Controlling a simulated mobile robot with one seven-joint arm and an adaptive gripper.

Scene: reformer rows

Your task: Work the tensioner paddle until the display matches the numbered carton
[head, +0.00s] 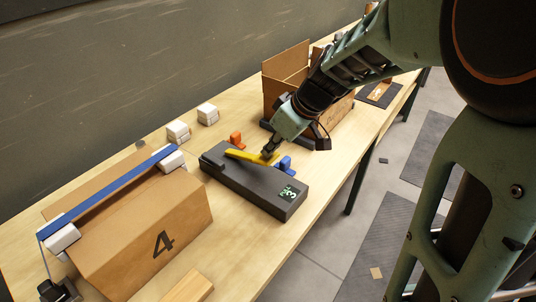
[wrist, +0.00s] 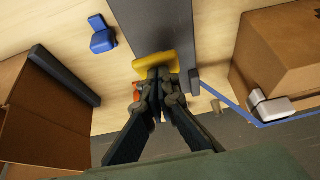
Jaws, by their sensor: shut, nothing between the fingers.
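The tensioner is a long dark grey unit (head: 235,178) on the wooden table. Its yellow paddle (head: 243,154) lies across the top; it also shows in the wrist view (wrist: 146,65). The small display (head: 288,193) at the unit's near end appears to read 3. The numbered carton (head: 150,240) bears a black 4 and stands at lower left. My gripper (head: 268,153) is shut and empty, with its fingertips (wrist: 159,74) at the yellow paddle, seemingly touching it. The fingers and wrist hide part of the paddle in both views.
A blue piece (head: 286,165) and an orange piece (head: 237,140) flank the unit. A blue strap (head: 110,191) runs over the numbered carton on white corner blocks. Two white blocks (head: 178,131) lie behind. An open carton (head: 285,68) stands beyond my gripper.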

